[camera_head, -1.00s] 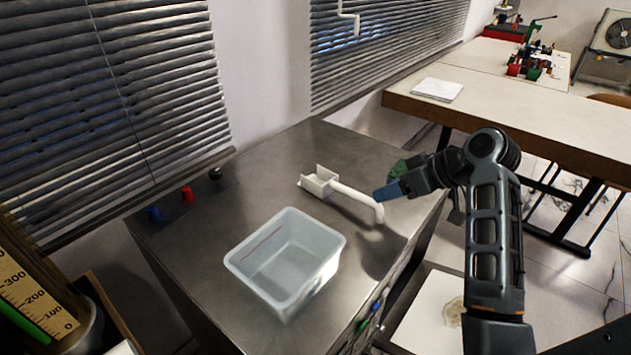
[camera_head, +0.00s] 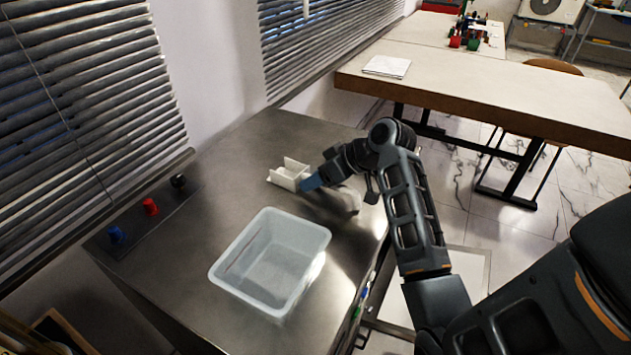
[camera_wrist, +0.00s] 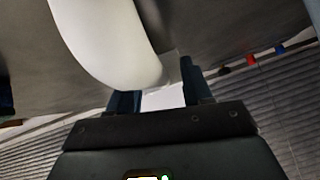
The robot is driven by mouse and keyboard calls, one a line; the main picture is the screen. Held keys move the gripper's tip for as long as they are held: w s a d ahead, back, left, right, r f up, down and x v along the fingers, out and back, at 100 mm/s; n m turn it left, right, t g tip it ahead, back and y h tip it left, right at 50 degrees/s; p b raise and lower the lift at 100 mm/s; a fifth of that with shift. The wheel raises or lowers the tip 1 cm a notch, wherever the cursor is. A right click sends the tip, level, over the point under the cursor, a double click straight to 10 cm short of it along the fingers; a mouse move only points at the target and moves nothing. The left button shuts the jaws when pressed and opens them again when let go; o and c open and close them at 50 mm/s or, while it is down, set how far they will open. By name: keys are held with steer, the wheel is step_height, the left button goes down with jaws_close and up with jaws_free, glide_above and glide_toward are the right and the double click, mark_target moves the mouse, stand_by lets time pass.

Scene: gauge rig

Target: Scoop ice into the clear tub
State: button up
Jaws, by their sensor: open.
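The white scoop (camera_head: 289,174) lies on the metal counter behind and right of the clear tub, its square head toward the back left. My gripper (camera_head: 311,184) is open, blue fingertips low over the scoop's handle near the head. It hides part of the handle, whose bent end (camera_head: 351,198) shows at the right. In the wrist view, the white handle (camera_wrist: 108,38) looms large above and left of my open gripper (camera_wrist: 158,88); I cannot tell whether they touch. The clear tub (camera_head: 268,285) stands upright on the counter and looks empty. I see no ice.
The metal counter (camera_head: 222,165) has blue (camera_head: 116,235), red (camera_head: 150,206) and black (camera_head: 179,182) knobs along its left edge, below blinds. A wooden-edged table (camera_head: 480,100) stands at the back right. Counter space behind the scoop is clear.

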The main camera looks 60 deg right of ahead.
steer(key=shift+w+f, duration=0.3)
jaws_close()
stand_by(0.3)
